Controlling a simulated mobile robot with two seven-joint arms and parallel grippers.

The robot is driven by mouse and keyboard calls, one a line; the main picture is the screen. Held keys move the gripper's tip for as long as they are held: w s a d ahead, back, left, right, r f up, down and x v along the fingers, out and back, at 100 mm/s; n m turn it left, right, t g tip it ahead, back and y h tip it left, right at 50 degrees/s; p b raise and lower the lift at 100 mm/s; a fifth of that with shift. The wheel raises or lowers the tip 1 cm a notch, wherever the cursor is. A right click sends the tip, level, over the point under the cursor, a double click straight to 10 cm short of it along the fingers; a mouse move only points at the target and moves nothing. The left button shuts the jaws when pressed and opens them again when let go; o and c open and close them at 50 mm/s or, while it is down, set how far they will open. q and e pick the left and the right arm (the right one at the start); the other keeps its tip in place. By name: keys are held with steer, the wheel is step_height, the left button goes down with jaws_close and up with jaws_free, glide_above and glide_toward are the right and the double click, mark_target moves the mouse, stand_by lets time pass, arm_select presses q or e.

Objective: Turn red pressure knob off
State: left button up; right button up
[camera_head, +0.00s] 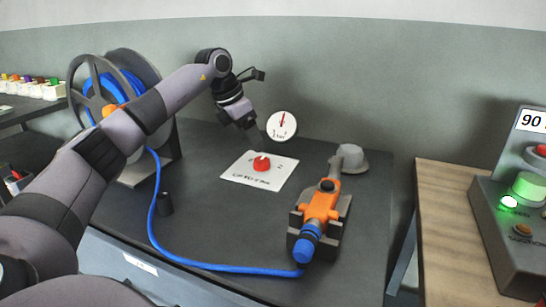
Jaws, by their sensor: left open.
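The red pressure knob (262,163) sits on a white plate (279,180) with dark lettering on the dark table. A round white gauge (282,125) with a red pointer is just behind it. My left gripper (252,137) is open, above and slightly behind the knob to its left, pointing down. A gap shows between the gripper and the knob, and nothing is seen in the jaws. The fingertips are dark and small against the table. My right gripper is not in view.
An orange tool (321,204) in a grey holder stands right of the plate, joined to a blue hose (190,262). A hose reel (112,80) stands at the back left. A control box (510,240) is at far right.

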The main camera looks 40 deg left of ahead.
mark_target(261, 160)
arm_select(q)
steer(key=shift+b+x, duration=0.4)
steer(key=shift+x, duration=3.05)
steer(key=shift+s, duration=0.1)
steer(key=c, duration=1)
